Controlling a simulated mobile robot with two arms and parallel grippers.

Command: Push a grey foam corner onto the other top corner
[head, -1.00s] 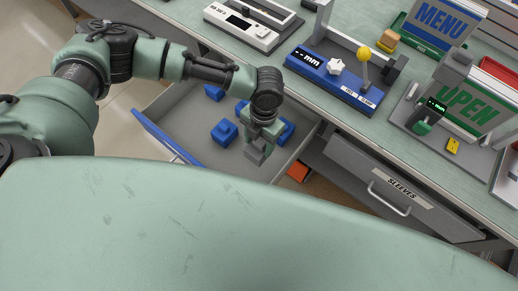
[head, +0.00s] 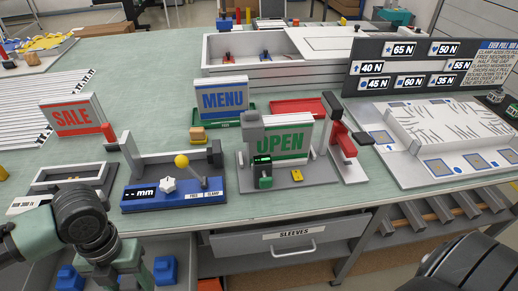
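The OPEN lightbox frame (head: 283,141), white-edged with green lettering, stands upright on a grey station. A grey block (head: 252,128), which looks like a foam corner, covers its top left corner. Its top right corner looks bare. My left gripper (head: 120,280) is low at the left, over the open drawer, well away from the frame. Its fingertips are at the bottom edge, so I cannot tell whether it is open or holds anything. Blue corner pieces (head: 165,269) lie in the drawer beside it. My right gripper is not in view.
A blue gauge (head: 173,198) with a yellow-knobbed lever stands left of the station. A red upright post (head: 334,118) is close on the frame's right. The MENU (head: 222,99) and SALE (head: 77,117) frames stand behind and left. A closed SLEEVES drawer (head: 290,242) is below.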

